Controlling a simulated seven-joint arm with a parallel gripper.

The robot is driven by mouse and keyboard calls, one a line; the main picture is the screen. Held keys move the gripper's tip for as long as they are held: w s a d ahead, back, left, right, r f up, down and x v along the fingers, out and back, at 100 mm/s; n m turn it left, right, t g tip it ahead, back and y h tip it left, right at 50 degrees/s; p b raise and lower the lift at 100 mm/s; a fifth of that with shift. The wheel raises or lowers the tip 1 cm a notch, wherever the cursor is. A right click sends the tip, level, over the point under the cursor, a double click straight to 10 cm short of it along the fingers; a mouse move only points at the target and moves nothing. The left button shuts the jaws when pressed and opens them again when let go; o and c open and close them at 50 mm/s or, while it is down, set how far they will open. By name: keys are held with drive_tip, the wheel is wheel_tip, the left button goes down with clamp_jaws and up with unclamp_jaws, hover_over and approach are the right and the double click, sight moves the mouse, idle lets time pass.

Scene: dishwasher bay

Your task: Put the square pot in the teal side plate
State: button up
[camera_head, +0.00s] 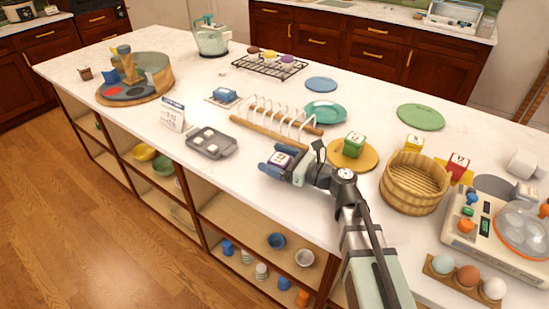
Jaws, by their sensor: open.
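The teal side plate (325,111) lies on the white counter behind the wooden plate rack and looks empty. My gripper (277,160) is low over the front part of the counter, pointing left, with its dark fingers apart. A small purple and white square pot (281,160) shows between the fingers; they partly hide it, and I cannot tell whether they touch it. A green square pot (355,144) with a white label stands on a round wooden board. A yellow square pot (413,144) and a red square pot (458,167) stand farther right.
The wire plate rack (270,124) stands between my gripper and the teal plate. A grey tray (211,152) with white pieces is to the left. A wooden tub (398,199) stands close right of my arm. A flat blue plate (321,84) lies farther back.

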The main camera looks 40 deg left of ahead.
sight(289, 163)
drive_tip(key=shift+w+d, duration=0.25)
drive_tip(key=shift+d, duration=1.5)
drive_tip(key=shift+w+d, duration=0.2)
drive_tip(key=shift+d, duration=1.55)
